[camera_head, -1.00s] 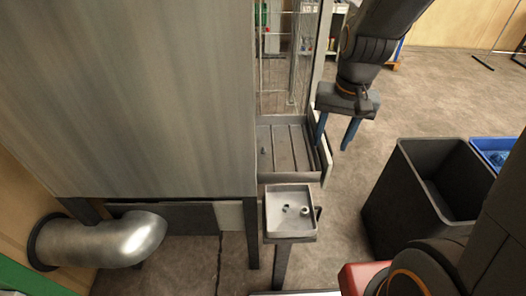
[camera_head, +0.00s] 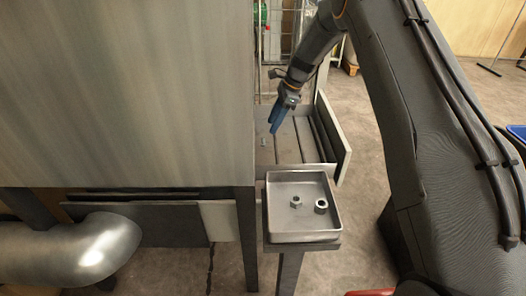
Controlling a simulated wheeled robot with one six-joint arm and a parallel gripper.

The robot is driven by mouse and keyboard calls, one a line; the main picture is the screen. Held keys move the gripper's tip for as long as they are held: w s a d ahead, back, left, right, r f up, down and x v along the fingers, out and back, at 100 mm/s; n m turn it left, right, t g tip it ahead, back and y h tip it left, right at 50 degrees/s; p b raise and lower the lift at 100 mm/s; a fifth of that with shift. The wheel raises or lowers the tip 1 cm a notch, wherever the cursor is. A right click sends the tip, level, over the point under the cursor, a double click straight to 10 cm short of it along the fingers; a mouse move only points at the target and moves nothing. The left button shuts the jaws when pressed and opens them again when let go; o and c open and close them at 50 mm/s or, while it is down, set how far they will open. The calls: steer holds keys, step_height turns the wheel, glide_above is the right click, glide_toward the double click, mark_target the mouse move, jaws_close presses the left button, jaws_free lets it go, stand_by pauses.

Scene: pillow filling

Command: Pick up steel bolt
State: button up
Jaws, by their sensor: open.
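A small grey upright piece that looks like the steel bolt (camera_head: 264,142) stands near the left side of the slatted metal tray (camera_head: 333,172), beside the tall grey cabinet. My gripper (camera_head: 275,130), with blue fingers, points down above that tray, just up and to the right of the bolt. It holds nothing that I can see. The fingers overlap in this view, so the gap between them is hidden. The gripper appears apart from the bolt.
A square metal tray (camera_head: 332,226) on a post stands in front, holding a hex nut (camera_head: 296,202) and a ring-shaped piece (camera_head: 321,206). The tall grey cabinet (camera_head: 120,90) closes off the left side. The slatted tray has raised walls. Open floor lies to the right.

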mark_target(263, 141)
steer(key=shift+m, duration=0.3)
steer(key=x, duration=0.6)
steer(key=w+b+x, duration=0.1)
steer(key=x, duration=0.2)
steer(key=shift+a+f, duration=0.1)
steer(key=shift+a, duration=0.2)
steer(key=shift+c, duration=0.2)
jaws_close()
